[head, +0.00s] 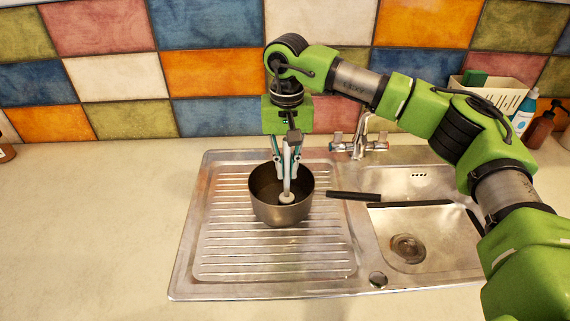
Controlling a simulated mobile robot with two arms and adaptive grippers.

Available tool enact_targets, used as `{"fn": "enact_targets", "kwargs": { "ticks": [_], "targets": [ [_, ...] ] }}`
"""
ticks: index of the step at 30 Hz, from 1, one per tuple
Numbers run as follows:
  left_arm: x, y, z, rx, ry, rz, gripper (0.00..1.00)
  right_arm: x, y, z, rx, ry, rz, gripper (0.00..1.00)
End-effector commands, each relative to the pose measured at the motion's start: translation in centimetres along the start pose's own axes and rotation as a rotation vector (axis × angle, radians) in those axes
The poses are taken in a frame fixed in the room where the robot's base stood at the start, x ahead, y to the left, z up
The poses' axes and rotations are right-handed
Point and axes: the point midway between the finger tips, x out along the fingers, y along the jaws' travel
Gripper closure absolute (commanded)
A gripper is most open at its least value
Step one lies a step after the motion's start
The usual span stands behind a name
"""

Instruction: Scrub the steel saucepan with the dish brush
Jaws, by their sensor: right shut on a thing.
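The steel saucepan (268,212) stands upright on the ribbed drainboard (230,255) of the sink, left of the basin. Its black handle (353,195) points right, over the edge of the basin. My right gripper (287,172) points down above the pan's opening and is shut on the dish brush (287,186). The brush is light-coloured and close to upright, with its round head inside the pan. The head looks low in the pan, but I cannot tell whether it touches the bottom. My left gripper is not in view.
The sink basin (435,225) lies to the right, with a tap (361,135) behind it. A white rack (499,94) holding a green item, a blue-and-white bottle (523,113) and brown bottles stand at the back right.

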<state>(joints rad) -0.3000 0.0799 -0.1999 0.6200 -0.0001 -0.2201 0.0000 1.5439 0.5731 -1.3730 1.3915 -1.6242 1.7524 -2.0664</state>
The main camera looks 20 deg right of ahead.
Motion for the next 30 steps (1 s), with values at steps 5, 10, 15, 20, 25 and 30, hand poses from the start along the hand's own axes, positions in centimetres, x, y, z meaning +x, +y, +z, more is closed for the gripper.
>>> {"fn": "enact_targets", "kwargs": {
  "ticks": [5,10,15,20,25,30],
  "targets": [
    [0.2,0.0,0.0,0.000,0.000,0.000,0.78,0.1,0.7,0.2,0.000,-0.002,0.002,1.00],
    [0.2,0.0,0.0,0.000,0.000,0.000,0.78,0.0,1.2,0.3,0.000,-0.002,0.002,1.00],
    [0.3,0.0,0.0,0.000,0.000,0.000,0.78,0.1,1.9,-0.2,0.000,-0.002,0.002,1.00],
    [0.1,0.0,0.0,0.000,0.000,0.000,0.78,0.0,2.1,-0.6,0.001,-0.001,0.002,1.00],
    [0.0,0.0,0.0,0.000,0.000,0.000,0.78,0.1,2.2,-1.3,0.000,-0.001,0.002,1.00],
    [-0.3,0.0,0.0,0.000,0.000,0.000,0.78,0.0,1.8,-1.9,-0.001,-0.002,0.002,1.00]
  ]
}}
